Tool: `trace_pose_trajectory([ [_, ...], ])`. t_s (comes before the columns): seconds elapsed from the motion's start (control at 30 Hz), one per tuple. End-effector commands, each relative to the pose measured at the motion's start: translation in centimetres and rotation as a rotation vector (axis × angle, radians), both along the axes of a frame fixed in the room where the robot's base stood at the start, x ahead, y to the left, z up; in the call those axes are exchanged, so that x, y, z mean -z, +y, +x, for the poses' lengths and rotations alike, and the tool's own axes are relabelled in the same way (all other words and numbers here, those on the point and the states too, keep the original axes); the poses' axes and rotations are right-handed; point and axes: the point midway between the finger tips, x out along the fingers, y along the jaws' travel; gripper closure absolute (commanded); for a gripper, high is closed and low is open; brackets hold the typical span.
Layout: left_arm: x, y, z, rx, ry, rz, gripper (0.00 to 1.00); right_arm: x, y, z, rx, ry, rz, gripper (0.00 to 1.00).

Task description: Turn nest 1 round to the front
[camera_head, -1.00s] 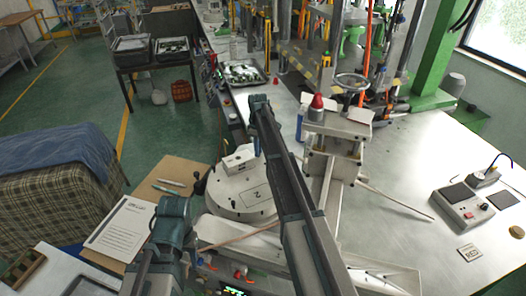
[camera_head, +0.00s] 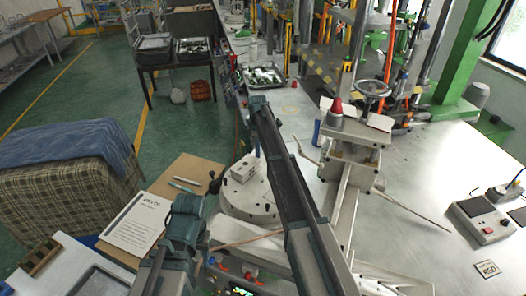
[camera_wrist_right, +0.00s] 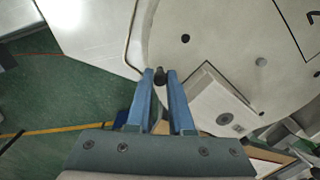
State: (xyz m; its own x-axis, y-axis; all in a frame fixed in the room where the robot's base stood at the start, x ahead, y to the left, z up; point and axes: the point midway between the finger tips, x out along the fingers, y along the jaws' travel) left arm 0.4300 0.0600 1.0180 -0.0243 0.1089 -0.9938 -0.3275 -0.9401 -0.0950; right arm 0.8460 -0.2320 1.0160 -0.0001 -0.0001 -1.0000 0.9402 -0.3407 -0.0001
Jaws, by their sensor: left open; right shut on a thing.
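The white round turntable (camera_head: 236,203) stands left of the machine, partly covered by my right arm. A pale block (camera_head: 243,171) sits on it; this block also shows in the right wrist view (camera_wrist_right: 215,108). A dark-knobbed handle (camera_head: 214,186) is at its left edge. My right gripper (camera_head: 256,151) reaches down over the turntable; in the right wrist view its blue fingers (camera_wrist_right: 160,80) are shut on a small black peg (camera_wrist_right: 160,75) near the turntable's rim. My left gripper (camera_head: 188,210) is open and empty, left of and in front of the turntable; its fingertips are hard to make out.
The machine column with a red knob (camera_head: 337,105) stands right of the turntable. A brown board (camera_head: 187,170) with a paper sheet (camera_head: 133,224) lies left.

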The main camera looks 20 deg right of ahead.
Motion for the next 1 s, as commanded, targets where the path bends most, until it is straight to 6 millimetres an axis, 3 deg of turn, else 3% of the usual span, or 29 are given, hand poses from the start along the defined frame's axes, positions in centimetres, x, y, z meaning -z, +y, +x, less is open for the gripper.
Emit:
trace_pose_trajectory([
  [0.3,0.0,0.0,0.0,0.0,0.0,0.0,0.5,0.0,2.1,0.2,-0.142,-0.001,0.001,1.0],
  [1.0,0.0,0.0,0.0,0.0,0.0,0.0,0.5,0.0,3.8,0.1,-0.138,0.0,0.001,1.0],
])
